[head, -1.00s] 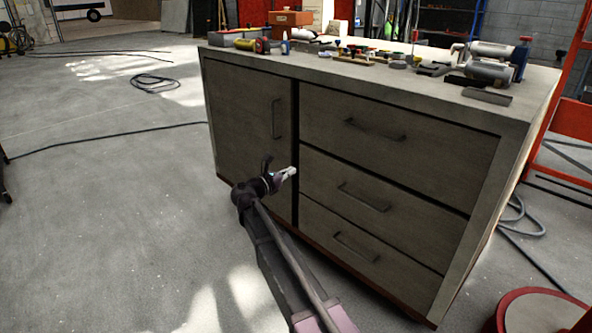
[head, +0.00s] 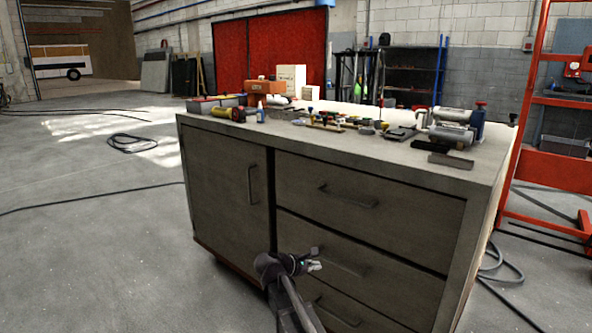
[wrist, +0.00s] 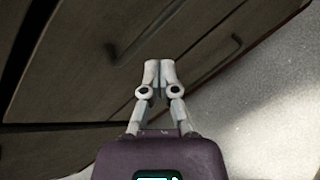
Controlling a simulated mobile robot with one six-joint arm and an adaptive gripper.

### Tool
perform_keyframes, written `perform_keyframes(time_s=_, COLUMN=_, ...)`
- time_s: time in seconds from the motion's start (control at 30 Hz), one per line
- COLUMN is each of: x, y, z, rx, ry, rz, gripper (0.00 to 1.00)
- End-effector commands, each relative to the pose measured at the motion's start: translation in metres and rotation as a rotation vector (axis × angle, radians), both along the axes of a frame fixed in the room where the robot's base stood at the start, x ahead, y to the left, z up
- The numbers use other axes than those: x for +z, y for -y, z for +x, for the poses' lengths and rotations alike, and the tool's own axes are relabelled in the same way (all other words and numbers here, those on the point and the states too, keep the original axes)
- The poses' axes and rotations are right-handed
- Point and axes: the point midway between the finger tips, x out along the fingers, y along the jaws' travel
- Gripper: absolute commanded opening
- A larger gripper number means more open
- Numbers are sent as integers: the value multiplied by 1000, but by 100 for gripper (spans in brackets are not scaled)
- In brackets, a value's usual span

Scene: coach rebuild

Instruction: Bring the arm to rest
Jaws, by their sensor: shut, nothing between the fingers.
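My gripper (head: 315,266) is in front of the grey cabinet (head: 222,195), at the height of its lower drawers. In the wrist view the two pale fingers of my gripper (wrist: 159,68) are together, with nothing between them. The cabinet front (wrist: 60,60) fills the left and upper part of that view, with dark handles on it. My arm reaches up from the bottom edge of the head view. I cannot tell the exact gap between fingertips and drawers.
The cabinet top holds a yellow tool (head: 228,113), a blue bottle (head: 261,112), an orange box (head: 267,87) and a grey vise-like machine (head: 452,127). A red rack (head: 560,165) stands at the right. Cables (head: 125,142) lie on the floor, which is otherwise open at the left.

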Motion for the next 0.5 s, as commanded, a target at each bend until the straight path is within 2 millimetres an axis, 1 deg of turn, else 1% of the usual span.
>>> perform_keyframes(time_s=0.03, x=-1, y=21, z=-18, rx=-64, ry=16, rz=84, gripper=0)
perform_keyframes(time_s=0.1, x=-10, y=40, z=-36, rx=-153, ry=39, rz=202, gripper=0)
perform_keyframes(time_s=0.2, x=-20, y=64, z=-63, rx=-293, ry=72, rz=366, gripper=0)
perform_keyframes(time_s=0.27, x=-26, y=76, z=-79, rx=-381, ry=93, rz=460, gripper=0)
perform_keyframes(time_s=0.3, x=-29, y=84, z=-91, rx=-443, ry=105, rz=520, gripper=0)
perform_keyframes(time_s=0.37, x=-33, y=93, z=-108, rx=-536, ry=125, rz=610, gripper=0)
perform_keyframes(time_s=0.5, x=-40, y=108, z=-148, rx=-764, ry=163, rz=802, gripper=0)
